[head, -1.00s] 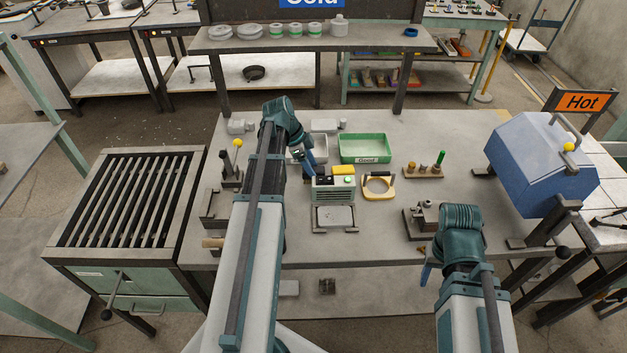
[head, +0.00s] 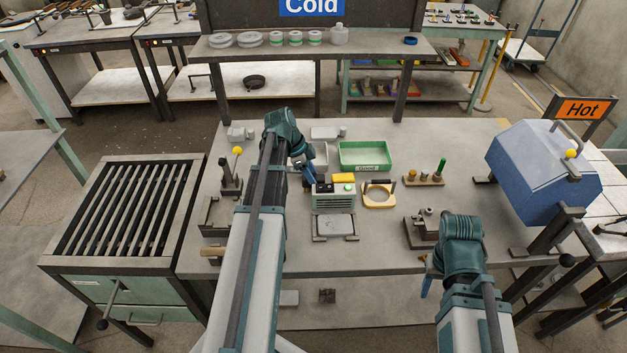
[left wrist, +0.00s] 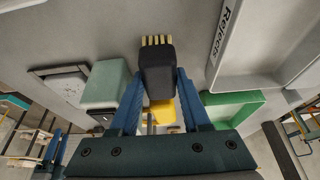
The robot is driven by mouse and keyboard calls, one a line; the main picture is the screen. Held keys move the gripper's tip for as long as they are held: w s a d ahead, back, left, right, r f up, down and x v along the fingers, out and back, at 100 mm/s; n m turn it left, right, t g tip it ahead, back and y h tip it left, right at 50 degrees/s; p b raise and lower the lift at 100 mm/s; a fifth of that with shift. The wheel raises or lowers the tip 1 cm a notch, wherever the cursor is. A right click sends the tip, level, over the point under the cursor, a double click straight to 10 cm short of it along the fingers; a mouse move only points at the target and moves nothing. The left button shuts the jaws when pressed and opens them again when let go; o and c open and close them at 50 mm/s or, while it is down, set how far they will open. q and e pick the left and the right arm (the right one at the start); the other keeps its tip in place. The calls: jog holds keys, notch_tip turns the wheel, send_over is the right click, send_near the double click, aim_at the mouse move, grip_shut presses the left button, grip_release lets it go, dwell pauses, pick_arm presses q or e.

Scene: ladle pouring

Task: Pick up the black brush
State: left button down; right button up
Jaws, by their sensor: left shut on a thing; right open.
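The black brush (left wrist: 157,72) is between the fingers of my left gripper (left wrist: 158,77) in the left wrist view. Its pale bristles point away from the gripper, toward the top of the picture. My left gripper (head: 309,173) is shut on it, over the table just behind the green box-shaped device (head: 333,201). In the head view I cannot make out the brush clearly against the dark gripper. My right gripper (head: 426,285) is open and empty at the table's front edge, at right.
A green tray (head: 364,157), a yellow block (head: 344,178) and a yellow ring-shaped holder (head: 378,196) lie close to my left gripper. A blue furnace (head: 540,175) stands at right, a slatted rack (head: 125,205) at left. Bare tabletop (head: 450,140) lies at the back right.

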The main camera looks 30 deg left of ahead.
pick_arm(q)
jog(key=shift+r, duration=0.15)
notch_tip(320, 180, up, 10)
jog(key=p, duration=1)
jog(key=shift+f, duration=0.2)
